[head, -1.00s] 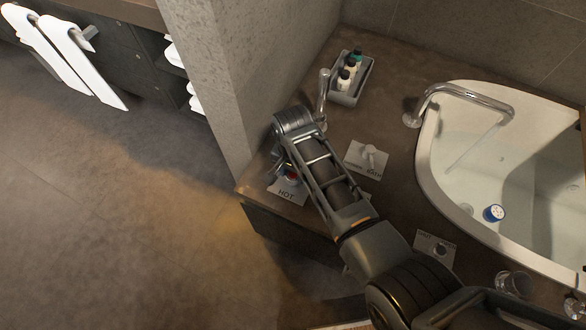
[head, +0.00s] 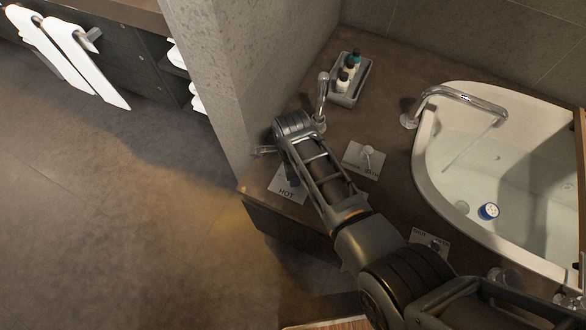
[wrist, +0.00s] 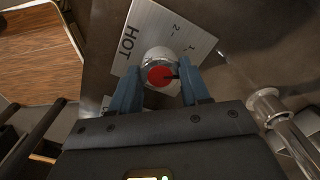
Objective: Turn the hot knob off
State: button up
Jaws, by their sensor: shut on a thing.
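The hot knob (wrist: 160,68) is a round silver knob with a red top and a short dark pointer toward the right. It stands on a white card marked HOT (wrist: 150,30) with the numbers 1 and 2. My gripper (wrist: 158,76) has its two blue fingers on either side of the knob and is shut on it. There my wrist and forearm hide the knob and most of the gripper.
A second card with a small knob (head: 367,152) is right of my forearm; another card (head: 430,244) lies nearer the tub (head: 424,165). A chrome spout (head: 322,95), a tray of bottles (head: 347,98) and a wall (head: 228,90) stand close by.

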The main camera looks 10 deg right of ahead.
jog(key=m, duration=0.4)
jog(key=shift+m+p, duration=0.3)
jog(key=shift+m, duration=0.1)
dwell(0.4)
jog(key=o, duration=1.1)
jog(key=shift+c, duration=0.2)
notch_tip(320, 180, up, 8)
jog(key=shift+f+p, duration=0.1)
jog(key=shift+p, duration=0.45)
